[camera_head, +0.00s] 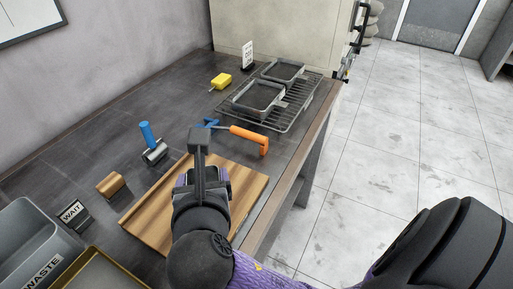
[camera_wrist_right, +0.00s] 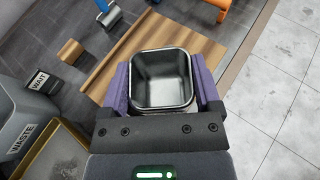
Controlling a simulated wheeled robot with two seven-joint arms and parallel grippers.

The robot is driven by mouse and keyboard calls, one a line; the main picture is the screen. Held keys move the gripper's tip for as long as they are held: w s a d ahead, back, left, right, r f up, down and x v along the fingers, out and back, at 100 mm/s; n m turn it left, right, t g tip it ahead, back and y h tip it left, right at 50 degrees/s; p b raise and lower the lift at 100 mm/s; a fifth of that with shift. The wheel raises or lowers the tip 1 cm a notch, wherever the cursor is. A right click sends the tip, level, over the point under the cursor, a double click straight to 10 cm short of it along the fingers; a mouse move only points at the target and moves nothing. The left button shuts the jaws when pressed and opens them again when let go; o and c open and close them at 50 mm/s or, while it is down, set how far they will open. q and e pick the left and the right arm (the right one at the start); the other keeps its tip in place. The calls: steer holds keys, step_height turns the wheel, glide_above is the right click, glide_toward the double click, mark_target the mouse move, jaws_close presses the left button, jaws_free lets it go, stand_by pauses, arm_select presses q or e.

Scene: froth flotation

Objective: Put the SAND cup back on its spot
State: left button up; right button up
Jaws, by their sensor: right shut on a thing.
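My right gripper (camera_head: 203,180) is over the wooden board in the head view, its purple fingers shut on a square metal cup (camera_wrist_right: 162,80). The wrist view looks down into the cup, which appears empty and dark inside, with a finger on each side. No SAND label shows on it. The wooden board (camera_head: 150,219) lies below, and I cannot tell whether the cup touches it. No marked spot for the cup is readable. My left gripper is not in view.
A grey WASTE bin (camera_head: 30,236), a WAIT sign (camera_head: 74,214) and a gold-rimmed tray (camera_head: 95,262) stand at left. A wooden block (camera_head: 111,185), a blue-handled roller (camera_head: 154,151) and an orange-handled tool (camera_head: 249,136) surround the board. A wire rack (camera_head: 291,113) holds metal tins behind.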

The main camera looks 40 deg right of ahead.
steer(key=shift+w+d+r+h+p, duration=0.1)
steer(key=shift+w+d+h+p, duration=0.05)
steer(key=shift+w+d+p, duration=0.3)
steer(key=shift+w+d+r+h+p, duration=0.1)
steer(key=shift+w+d+h+p, duration=0.1)
steer(key=shift+w+p, duration=0.25)
arm_select(q)
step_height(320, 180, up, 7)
steer(key=p, duration=0.5)
arm_select(e)
steer(key=w+d+f+m+g+h, duration=0.1)
steer(key=w+d+m+g+h, duration=0.15)
steer(key=w+d, duration=0.5)
steer(key=shift+m, duration=0.35)
steer(key=f+b, duration=0.1)
steer(key=f, duration=0.2)
steer(key=s+d+f+b, duration=0.1)
steer(key=f+b, duration=0.1)
steer(key=f, duration=0.1)
steer(key=f+b, duration=0.1)
steer(key=f, duration=0.3)
steer(key=shift+s+d, duration=0.2)
steer(key=shift+d, duration=0.2)
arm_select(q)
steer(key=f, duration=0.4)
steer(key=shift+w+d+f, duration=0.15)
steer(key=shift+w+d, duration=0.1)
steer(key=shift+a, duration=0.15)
